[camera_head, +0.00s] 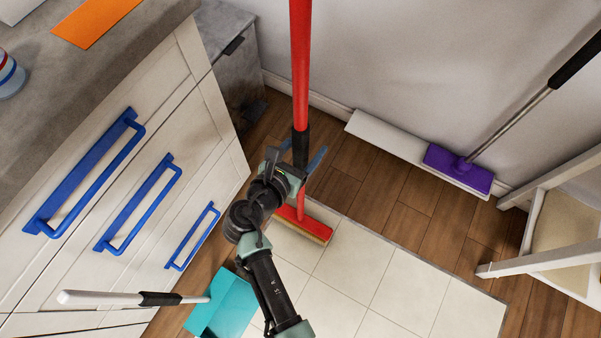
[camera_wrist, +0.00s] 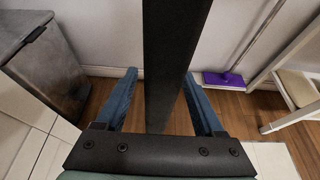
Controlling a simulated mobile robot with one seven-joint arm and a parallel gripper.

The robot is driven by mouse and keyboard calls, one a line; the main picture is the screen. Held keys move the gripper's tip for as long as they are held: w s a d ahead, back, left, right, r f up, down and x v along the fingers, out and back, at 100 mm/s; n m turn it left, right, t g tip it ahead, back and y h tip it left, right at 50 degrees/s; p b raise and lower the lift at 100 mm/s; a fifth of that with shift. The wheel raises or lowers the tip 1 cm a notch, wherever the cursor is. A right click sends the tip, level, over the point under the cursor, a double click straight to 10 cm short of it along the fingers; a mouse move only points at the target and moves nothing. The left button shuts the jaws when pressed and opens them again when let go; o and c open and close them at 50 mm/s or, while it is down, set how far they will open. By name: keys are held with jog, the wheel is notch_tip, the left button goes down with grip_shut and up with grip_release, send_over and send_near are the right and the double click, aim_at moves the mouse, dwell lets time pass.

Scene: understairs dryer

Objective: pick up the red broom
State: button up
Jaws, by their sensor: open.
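The red broom (camera_head: 301,60) stands upright in the head view, with a long red handle, a black sleeve (camera_head: 300,148) and a red head with pale bristles (camera_head: 308,224) down at the floor. My gripper (camera_head: 318,160) is at the height of the black sleeve. In the wrist view the dark sleeve (camera_wrist: 172,60) rises between the two blue fingers of my gripper (camera_wrist: 160,88), with a gap on each side. The fingers are open. My arm hides part of the lower handle and the broom head's left end.
A cabinet with blue handles (camera_head: 140,205) stands at left. A teal dustpan (camera_head: 222,305) with a white handle lies in front of it. A purple mop (camera_head: 458,168) leans at the back right, near a white wooden chair (camera_head: 545,262). The tiled floor (camera_head: 375,285) at front right is clear.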

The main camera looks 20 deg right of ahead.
jog(key=shift+w+d+f, duration=0.1)
jog(key=shift+w+d, duration=0.15)
jog(key=shift+d, duration=0.05)
jog(key=shift+c, duration=0.2)
grip_shut()
dwell(1.0)
